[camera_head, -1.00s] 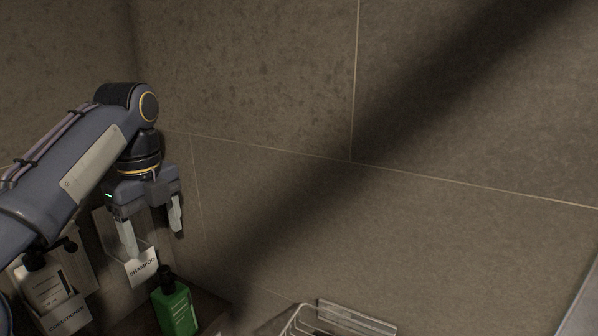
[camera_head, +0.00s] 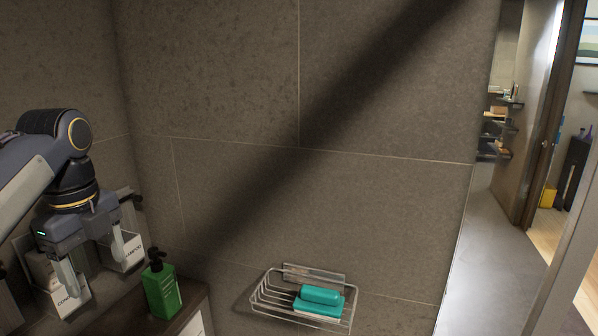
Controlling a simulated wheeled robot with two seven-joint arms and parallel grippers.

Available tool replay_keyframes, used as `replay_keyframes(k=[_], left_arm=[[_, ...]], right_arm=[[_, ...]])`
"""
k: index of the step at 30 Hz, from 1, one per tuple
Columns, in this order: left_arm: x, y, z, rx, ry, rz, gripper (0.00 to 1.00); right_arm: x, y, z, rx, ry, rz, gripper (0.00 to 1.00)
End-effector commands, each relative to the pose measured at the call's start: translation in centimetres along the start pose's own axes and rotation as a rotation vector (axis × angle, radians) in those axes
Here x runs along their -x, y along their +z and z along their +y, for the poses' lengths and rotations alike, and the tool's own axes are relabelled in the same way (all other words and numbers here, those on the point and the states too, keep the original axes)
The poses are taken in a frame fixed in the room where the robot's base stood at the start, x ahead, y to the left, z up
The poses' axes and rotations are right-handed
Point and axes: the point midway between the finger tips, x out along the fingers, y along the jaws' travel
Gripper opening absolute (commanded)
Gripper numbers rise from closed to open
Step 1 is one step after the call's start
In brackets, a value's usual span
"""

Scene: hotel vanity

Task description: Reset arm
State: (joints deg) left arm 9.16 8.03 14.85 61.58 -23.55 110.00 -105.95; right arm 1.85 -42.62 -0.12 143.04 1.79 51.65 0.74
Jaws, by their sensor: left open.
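My left gripper (camera_head: 93,262) comes in from the left of the head view and points down. Its two fingers are apart with nothing between them. It is in front of the wall holders, one labelled as shampoo (camera_head: 125,252) and one holding a white bottle, the conditioner (camera_head: 62,290). A green pump bottle (camera_head: 161,288) stands upright on a ledge to the right of the gripper, apart from it. My right gripper is not in the view.
A wire basket (camera_head: 262,300) on the wall holds teal items (camera_head: 319,301). Tiled walls stand behind and to the left. At the right, a doorway opens onto a floor with shelves (camera_head: 497,125) beyond.

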Motion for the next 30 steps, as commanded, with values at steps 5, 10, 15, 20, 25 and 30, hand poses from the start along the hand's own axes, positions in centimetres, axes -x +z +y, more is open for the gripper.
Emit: replay_keyframes(k=[5, 10, 15, 20, 25, 30], left_arm=[[-0.7, -0.9, 0.6, 0.088, -0.026, -0.001, 0.71], [-1.6, -1.9, 1.5, 0.214, -0.064, 0.005, 0.71], [-3.5, -3.7, 3.1, 0.413, -0.118, 0.034, 0.71], [-6.4, -6.1, 5.4, 0.689, -0.181, 0.106, 0.71], [-12.2, -10.3, 9.2, 1.165, -0.234, 0.295, 0.71], [-17.8, -14.2, 12.1, 1.605, -0.211, 0.516, 0.71]], right_arm=[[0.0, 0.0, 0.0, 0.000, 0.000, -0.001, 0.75], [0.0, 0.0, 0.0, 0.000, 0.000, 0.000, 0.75], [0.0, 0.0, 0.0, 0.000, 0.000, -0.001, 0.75], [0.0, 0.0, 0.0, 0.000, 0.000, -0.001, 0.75], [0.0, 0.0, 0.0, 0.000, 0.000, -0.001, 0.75], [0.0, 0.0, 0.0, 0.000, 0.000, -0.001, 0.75]])
